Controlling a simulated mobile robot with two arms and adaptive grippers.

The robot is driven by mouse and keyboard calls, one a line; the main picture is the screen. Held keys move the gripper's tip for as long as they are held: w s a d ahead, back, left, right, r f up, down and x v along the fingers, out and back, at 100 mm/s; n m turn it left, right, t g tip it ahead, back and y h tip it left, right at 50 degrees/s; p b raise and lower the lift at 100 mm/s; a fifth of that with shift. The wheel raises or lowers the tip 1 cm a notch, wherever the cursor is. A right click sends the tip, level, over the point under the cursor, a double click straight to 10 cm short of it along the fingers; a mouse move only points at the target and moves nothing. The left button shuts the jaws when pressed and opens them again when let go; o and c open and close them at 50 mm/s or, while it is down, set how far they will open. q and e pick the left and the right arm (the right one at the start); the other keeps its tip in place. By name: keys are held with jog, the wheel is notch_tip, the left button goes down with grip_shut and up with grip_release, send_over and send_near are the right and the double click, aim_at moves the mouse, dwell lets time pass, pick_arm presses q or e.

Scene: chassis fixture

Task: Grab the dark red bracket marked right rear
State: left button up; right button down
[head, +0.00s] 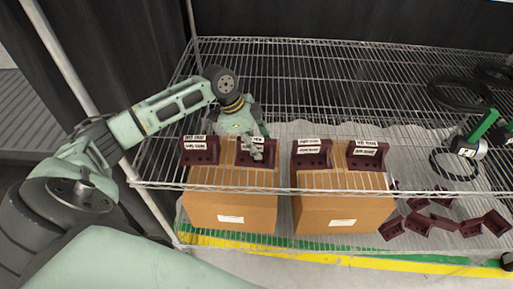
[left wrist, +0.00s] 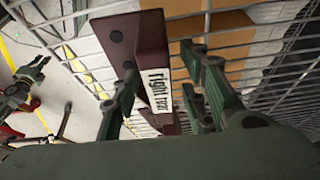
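Several dark red brackets stand in a row near the front edge of the wire shelf (head: 330,90). The second from the left (head: 256,160) is under my left gripper (head: 262,148); its label is partly covered there. In the left wrist view this bracket (left wrist: 138,42) carries a white label reading "right" and what looks like "rear". It sits between the fingers of my left gripper (left wrist: 165,85), which are apart, with a visible gap on the right side. A green gripper-like shape (left wrist: 24,88) at the left of that view may be my right gripper; its finger state is unclear.
Other labelled brackets stand at the left (head: 199,152) and right (head: 311,155), (head: 367,157) of it. Cardboard boxes (head: 230,212) are below the shelf wires. Loose dark red brackets (head: 432,215) lie lower right. Black rings (head: 460,93) lie at the right. The shelf behind the row is mostly clear.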

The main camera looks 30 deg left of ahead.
pick_arm(q)
jog(key=shift+c, duration=0.4)
grip_shut()
dwell(0.4)
